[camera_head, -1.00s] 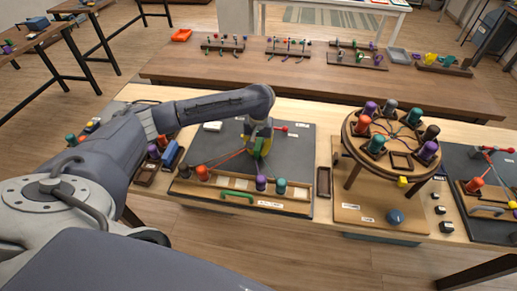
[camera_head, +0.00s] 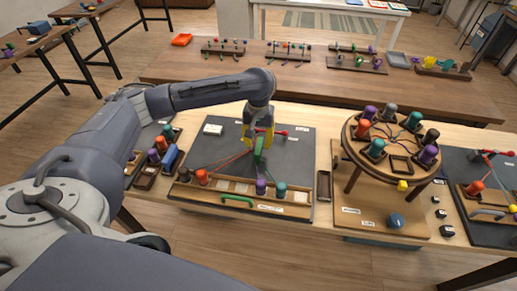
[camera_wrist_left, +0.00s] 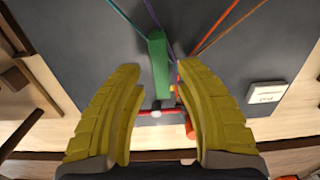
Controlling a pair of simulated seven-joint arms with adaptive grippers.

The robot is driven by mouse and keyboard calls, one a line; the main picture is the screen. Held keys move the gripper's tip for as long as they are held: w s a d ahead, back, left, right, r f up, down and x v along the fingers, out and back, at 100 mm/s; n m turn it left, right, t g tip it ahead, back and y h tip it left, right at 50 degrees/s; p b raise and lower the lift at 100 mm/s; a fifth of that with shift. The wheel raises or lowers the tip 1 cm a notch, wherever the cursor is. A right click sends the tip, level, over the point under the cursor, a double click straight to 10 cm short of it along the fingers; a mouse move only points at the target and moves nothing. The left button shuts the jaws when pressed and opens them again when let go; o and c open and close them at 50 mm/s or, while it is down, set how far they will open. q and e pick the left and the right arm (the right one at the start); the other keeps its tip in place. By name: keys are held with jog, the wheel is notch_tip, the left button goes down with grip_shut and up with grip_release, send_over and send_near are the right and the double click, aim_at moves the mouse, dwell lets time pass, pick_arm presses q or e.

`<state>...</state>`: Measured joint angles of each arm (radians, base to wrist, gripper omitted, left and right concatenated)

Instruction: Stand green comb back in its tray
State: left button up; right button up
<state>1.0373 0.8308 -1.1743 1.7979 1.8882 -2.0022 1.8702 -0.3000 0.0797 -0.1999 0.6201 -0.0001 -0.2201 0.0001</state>
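The green comb (camera_head: 259,149) is a narrow green block on the dark board (camera_head: 300,165) where the cords meet. In the left wrist view the green comb (camera_wrist_left: 158,65) lies between and just beyond the fingertips, with a gap on both sides. My left gripper (camera_head: 258,142) has yellow fingers and is over the comb; it also shows in the left wrist view (camera_wrist_left: 160,72), open and holding nothing. A slim brown tray (camera_head: 324,184) stands empty right of the board; I cannot tell whether it is the comb's. My right gripper is out of view.
Orange, purple and teal bobbins stand in the rack (camera_head: 235,187) along the board's front. A round braiding stand (camera_head: 352,160) with several bobbins is at the right. A red bar with a ball end (camera_head: 282,133) lies behind the comb. More small trays (camera_head: 145,178) sit at the left.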

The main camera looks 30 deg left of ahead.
aim_at(259, 147)
pick_arm(q)
notch_tip(259, 147, up, 5)
jog(key=shift+f, duration=0.1)
jog(key=shift+o, duration=1.3)
jog(key=shift+r, duration=0.45)
